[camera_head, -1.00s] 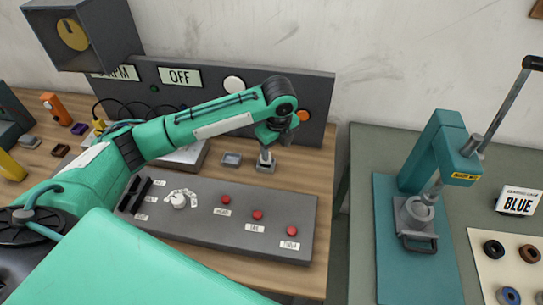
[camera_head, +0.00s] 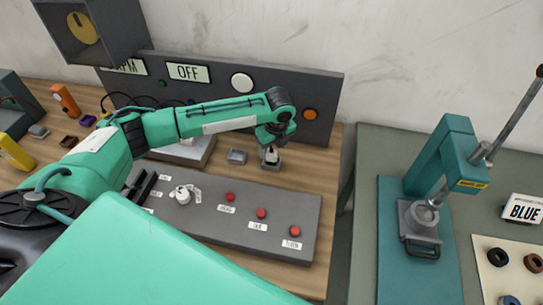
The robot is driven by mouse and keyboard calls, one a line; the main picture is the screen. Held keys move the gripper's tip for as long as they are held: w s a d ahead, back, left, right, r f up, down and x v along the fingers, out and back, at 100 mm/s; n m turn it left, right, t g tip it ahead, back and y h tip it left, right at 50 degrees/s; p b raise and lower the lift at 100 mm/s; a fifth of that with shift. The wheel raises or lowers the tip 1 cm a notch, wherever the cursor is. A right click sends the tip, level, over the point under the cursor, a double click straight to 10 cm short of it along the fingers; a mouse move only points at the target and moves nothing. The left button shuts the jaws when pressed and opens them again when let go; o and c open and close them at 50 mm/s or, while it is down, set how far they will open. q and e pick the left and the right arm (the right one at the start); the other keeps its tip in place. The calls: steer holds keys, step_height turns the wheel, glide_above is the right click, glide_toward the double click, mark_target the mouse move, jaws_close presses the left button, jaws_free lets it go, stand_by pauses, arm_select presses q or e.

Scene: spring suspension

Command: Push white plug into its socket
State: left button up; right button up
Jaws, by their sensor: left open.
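My left gripper (camera_head: 270,150) reaches in from the left and points down over a small grey socket block (camera_head: 273,166) on the wooden bench, near its right edge. A small whitish piece, perhaps the white plug (camera_head: 271,155), shows at the fingertips, right at the socket block. The fingers are open but small and dark here. I cannot tell whether they touch the piece or how deep it sits. A second grey block (camera_head: 237,156) stands just left of it, apart from the gripper. My right gripper is not in view.
A grey control panel (camera_head: 215,232) with red buttons and a white knob (camera_head: 182,196) lies in front. An upright panel (camera_head: 335,95) with an OFF sign stands behind the gripper. A teal press (camera_head: 440,160) stands on the right table, across a gap.

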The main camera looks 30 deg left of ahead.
mark_target(271, 157)
arm_select(q)
steer(key=f, duration=0.1)
steer(key=f+p, duration=0.1)
steer(key=f, duration=0.1)
steer(key=shift+a+f, duration=0.25)
steer(key=shift+a, duration=0.15)
steer(key=shift+f, duration=0.35)
steer(key=shift+c, duration=0.4)
steer(key=c, duration=1)
steer(key=shift+r, duration=0.15)
